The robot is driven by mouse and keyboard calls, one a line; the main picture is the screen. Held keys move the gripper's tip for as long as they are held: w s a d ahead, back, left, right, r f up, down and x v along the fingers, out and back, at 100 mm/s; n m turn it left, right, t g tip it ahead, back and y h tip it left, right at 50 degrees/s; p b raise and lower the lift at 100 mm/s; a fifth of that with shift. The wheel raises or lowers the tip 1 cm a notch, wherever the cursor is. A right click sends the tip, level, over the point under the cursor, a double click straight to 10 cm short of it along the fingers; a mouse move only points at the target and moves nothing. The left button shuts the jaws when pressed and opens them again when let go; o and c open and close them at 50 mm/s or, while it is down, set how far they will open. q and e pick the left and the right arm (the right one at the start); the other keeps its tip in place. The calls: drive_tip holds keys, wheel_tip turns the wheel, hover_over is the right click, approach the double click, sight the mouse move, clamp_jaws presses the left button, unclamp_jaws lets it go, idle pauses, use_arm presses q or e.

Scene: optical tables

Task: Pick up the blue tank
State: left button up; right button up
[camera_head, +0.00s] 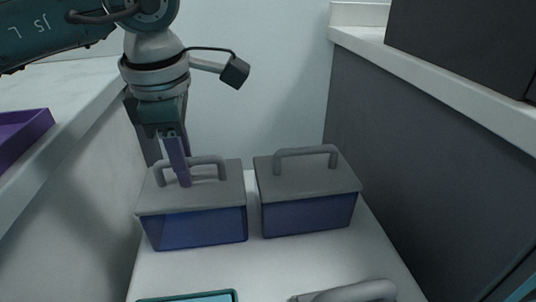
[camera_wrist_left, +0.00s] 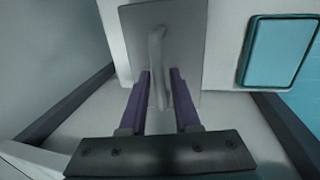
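Two blue tanks with grey lids and arched grey handles stand side by side on a white surface in the head view: a left blue tank (camera_head: 200,229) and a right blue tank (camera_head: 308,214). My left gripper (camera_head: 181,180) points down at the left tank's lid, with its purple fingers at the handle. In the left wrist view, the fingers of the left gripper (camera_wrist_left: 160,75) are apart, one on each side of the grey handle (camera_wrist_left: 157,50). Gaps show beside the handle, so it is not clamped. My right gripper is not in view.
A teal-rimmed object (camera_head: 190,297) and a grey handle (camera_head: 352,292) show at the bottom edge. Grey-sided counters flank the white surface; the right counter (camera_head: 440,78) carries a dark box (camera_head: 465,40). A purple tray (camera_head: 22,132) lies at left.

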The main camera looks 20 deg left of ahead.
use_arm(q)
drive_tip(key=shift+f, duration=0.15)
clamp_jaws()
idle(1.4)
